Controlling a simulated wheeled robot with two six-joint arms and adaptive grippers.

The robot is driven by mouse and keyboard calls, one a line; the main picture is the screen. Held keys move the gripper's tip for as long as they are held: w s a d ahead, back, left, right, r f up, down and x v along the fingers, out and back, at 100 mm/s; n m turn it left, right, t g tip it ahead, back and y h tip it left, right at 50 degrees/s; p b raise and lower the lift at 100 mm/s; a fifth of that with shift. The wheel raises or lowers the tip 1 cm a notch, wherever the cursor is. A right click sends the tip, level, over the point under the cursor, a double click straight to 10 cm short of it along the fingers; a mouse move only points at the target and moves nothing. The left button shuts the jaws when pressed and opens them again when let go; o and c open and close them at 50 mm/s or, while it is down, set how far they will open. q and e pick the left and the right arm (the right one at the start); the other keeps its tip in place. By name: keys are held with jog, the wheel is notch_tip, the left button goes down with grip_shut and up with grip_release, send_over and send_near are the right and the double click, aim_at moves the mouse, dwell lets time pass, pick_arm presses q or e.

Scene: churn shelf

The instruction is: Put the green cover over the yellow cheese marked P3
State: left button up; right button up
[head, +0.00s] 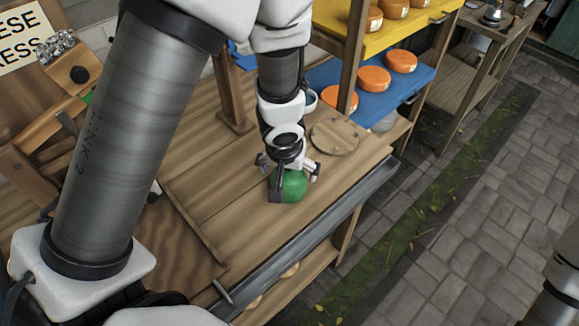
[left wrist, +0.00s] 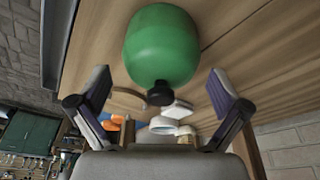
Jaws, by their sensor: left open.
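The green cover (head: 291,186) is a rounded dome on the wooden bench, near its front edge. In the left wrist view the green cover (left wrist: 162,45) shows its black knob (left wrist: 160,93) toward the gripper. My left gripper (head: 287,172) is directly over the cover. Its two fingers (left wrist: 158,84) are open and spread to either side of the knob, with a gap on both sides. I cannot make out a yellow cheese marked P3 in either view, and what is under the cover is hidden. My right gripper is not in view.
A round wooden board (head: 334,137) lies behind the cover. Several orange cheeses stand on a blue shelf (head: 345,80) and a yellow shelf (head: 390,30) at the back. A grey rail (head: 320,230) runs along the bench's front edge. Bench planks left of the cover are bare.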

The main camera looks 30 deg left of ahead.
aim_at(286, 183)
pick_arm(q)
jog(key=p+v, duration=0.6)
jog(key=v, duration=0.2)
jog(key=shift+s+r, duration=0.2)
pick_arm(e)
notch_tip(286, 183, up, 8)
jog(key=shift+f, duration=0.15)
pick_arm(q)
jog(key=shift+f, duration=0.1)
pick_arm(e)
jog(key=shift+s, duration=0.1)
